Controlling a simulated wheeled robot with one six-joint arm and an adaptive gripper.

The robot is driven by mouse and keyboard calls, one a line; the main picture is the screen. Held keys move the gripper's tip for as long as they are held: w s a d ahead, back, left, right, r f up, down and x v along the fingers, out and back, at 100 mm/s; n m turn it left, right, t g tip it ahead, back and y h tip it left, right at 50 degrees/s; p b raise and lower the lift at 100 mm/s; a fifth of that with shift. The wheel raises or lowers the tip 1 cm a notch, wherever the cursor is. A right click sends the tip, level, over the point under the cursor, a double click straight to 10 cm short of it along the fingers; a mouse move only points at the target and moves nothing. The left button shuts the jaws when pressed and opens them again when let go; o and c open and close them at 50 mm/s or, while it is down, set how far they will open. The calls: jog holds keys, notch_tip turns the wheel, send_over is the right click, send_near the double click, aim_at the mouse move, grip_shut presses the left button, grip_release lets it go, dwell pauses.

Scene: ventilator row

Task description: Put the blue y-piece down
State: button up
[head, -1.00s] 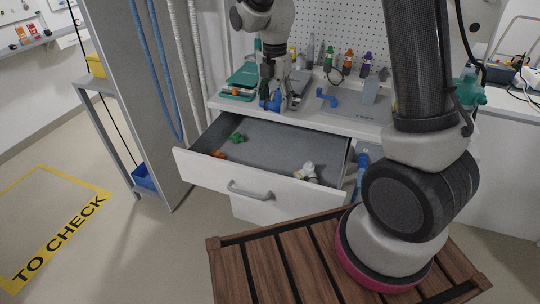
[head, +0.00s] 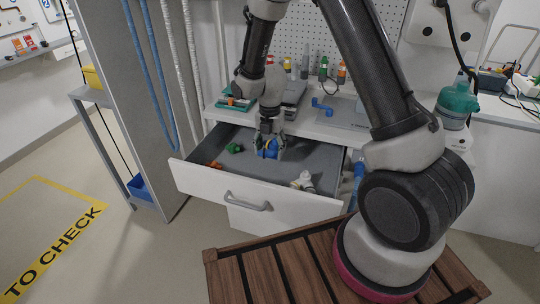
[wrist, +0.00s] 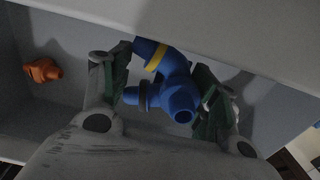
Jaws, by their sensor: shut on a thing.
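The blue y-piece (wrist: 172,82), with a yellow band on one branch, sits between the two fingers of my gripper (wrist: 165,95) in the wrist view. In the head view my gripper (head: 268,146) is inside the open drawer (head: 222,186), shut on the blue y-piece (head: 269,153). The y-piece is over the grey drawer floor. I cannot tell whether it touches the floor.
The drawer also holds a green piece (head: 234,148), an orange piece (head: 215,165) and a white piece (head: 303,181). The orange piece also shows in the wrist view (wrist: 43,69). A blue fitting (head: 322,106) lies on the counter above. The drawer's middle floor is mostly clear.

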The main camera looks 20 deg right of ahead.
aim_at(270, 155)
notch_tip(270, 155, down, 3)
jog(key=shift+f, duration=0.2)
jog(key=shift+s+f, duration=0.1)
jog(key=shift+f, duration=0.45)
